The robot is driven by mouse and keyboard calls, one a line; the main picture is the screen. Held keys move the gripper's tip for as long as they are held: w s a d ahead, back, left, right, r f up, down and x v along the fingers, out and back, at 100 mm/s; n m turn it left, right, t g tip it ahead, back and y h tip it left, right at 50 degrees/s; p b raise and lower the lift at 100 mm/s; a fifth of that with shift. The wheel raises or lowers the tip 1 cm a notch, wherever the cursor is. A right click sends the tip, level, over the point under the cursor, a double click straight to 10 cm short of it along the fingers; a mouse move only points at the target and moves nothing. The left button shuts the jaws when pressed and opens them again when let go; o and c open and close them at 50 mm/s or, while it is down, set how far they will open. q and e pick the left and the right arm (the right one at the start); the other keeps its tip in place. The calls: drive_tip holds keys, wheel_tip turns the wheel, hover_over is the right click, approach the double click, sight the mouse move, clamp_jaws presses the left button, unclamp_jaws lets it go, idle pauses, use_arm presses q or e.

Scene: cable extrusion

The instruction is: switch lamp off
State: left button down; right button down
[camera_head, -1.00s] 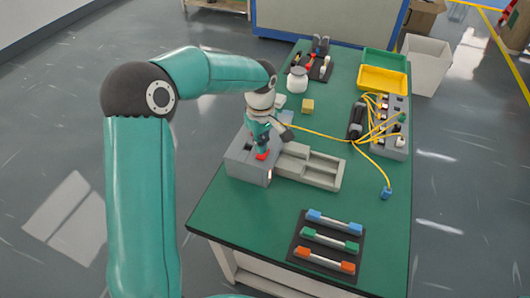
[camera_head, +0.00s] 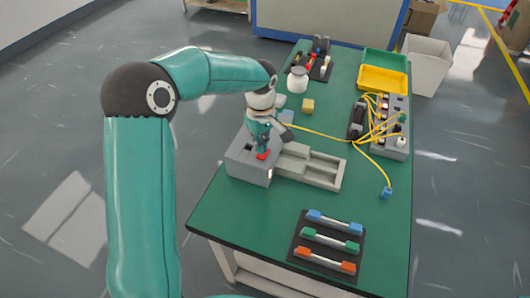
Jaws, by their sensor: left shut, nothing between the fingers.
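A grey box (camera_head: 245,168) stands at the left edge of the green table. A red switch part (camera_head: 262,155) shows on its top. A small pale, bright spot (camera_head: 270,173) on the box's front corner looks like the lamp; I cannot tell for sure whether it is lit. My left gripper (camera_head: 263,148) points down over the box, shut and empty, with its tips at or just above the red part. Contact cannot be told, as the gripper hides part of the box top. My right gripper is not in view.
A grey compartment tray (camera_head: 318,171) adjoins the box on the right. A yellow cable (camera_head: 325,137) runs to a grey connector block (camera_head: 397,140). A black rack (camera_head: 325,262) with coloured-end bars lies in front. Yellow (camera_head: 382,80) and green bins stand behind. The table's front left is clear.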

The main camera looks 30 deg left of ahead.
use_arm(q)
drive_tip(key=shift+f+b, duration=0.95)
drive_tip(key=shift+f, duration=0.2)
idle(0.4)
drive_tip(key=shift+r, duration=0.1)
drive_tip(key=shift+r+p, duration=2.55)
drive_tip(key=shift+r, duration=0.9)
